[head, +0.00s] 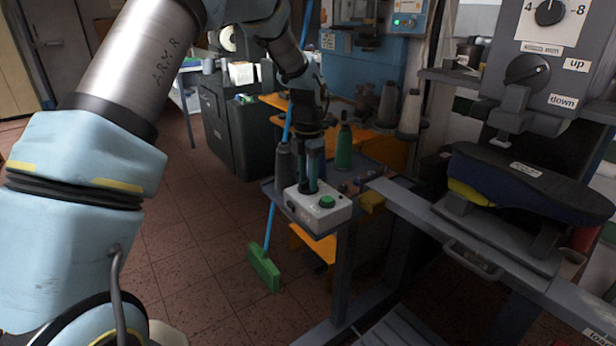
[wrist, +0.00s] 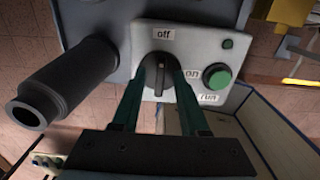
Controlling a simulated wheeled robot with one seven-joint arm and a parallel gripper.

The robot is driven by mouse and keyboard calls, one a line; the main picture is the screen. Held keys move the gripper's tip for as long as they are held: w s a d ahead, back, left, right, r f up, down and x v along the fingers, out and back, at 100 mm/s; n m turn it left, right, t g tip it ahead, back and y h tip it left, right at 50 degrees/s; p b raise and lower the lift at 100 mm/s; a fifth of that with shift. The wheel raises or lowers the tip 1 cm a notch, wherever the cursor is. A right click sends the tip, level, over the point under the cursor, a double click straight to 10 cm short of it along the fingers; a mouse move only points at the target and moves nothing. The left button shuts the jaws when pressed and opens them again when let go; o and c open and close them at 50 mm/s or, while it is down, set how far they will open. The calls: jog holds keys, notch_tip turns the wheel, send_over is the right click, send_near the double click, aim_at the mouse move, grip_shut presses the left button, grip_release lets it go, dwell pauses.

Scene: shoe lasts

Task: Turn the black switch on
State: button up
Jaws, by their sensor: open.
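A green button (wrist: 216,77) with a "run" label sits beside the switch.
Dark thread cone (head: 283,165) and green cone (head: 344,148) stand close to the box on the small table. A machine with a black knob (head: 527,70) marked up and down is at right. A green broom (head: 264,268) stands on the floor.

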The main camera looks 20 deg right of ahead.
grip_shut()
jog(key=shift+m, duration=0.3)
dwell(0.5)
jog(key=m+b, duration=0.1)
jog(key=m, duration=0.2)
jog(key=shift+m, duration=0.3)
jog(key=m, duration=0.4)
jog(key=shift+m+b, duration=0.3)
jog(key=shift+b, duration=0.1)
jog(key=m, duration=0.9)
